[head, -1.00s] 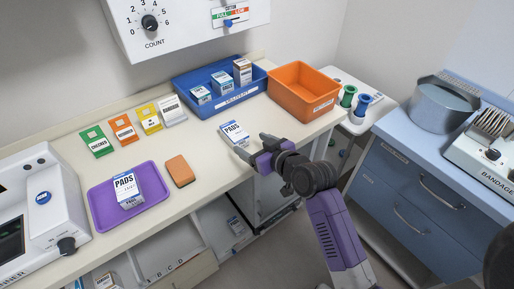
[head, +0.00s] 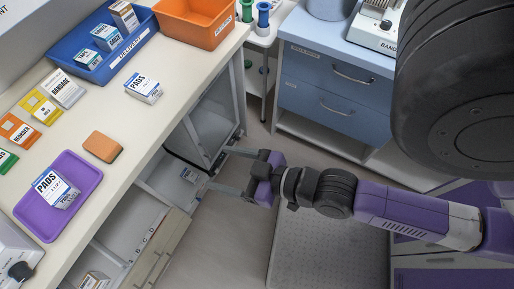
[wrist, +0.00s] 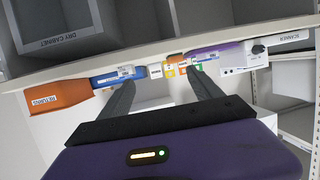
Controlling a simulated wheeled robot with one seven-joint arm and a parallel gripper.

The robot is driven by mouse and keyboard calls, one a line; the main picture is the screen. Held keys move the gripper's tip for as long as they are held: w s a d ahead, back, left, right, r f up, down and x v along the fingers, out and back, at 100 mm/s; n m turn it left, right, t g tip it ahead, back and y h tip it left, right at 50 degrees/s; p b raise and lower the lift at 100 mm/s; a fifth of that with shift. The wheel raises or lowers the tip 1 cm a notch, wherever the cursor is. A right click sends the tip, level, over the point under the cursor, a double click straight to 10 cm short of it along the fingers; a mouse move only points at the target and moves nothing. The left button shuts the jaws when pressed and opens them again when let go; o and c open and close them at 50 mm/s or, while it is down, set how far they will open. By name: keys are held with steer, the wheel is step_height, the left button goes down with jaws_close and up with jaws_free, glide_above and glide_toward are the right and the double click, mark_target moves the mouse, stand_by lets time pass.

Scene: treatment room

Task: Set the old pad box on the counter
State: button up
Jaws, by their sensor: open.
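A white and blue pads box (head: 143,88) lies on the counter (head: 128,128), near its front edge and just in front of the blue delivery tray. Another pads box (head: 54,190) is on the purple tray (head: 88,172). I cannot tell from the boxes which one is old. My gripper (head: 217,168) is open and empty, out in front of the counter and apart from both boxes. In the wrist view its two spread fingers (wrist: 160,98) have nothing between them.
The blue tray (head: 127,61) holds several small boxes; an orange bin (head: 210,32) stands beside it. An orange-brown block (head: 103,147) lies near the purple tray. Open shelves with a small box (head: 189,175) are under the counter. A blue drawer cabinet (head: 330,85) stands at the right.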

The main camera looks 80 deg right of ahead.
steer(key=s+a+r+n+y, duration=0.1)
steer(key=s+a+r+y, duration=0.1)
steer(key=s+r, duration=0.4)
steer(key=shift+s+a+n+t, duration=0.3)
steer(key=shift+s+a+n, duration=0.1)
steer(key=shift+s+a, duration=0.5)
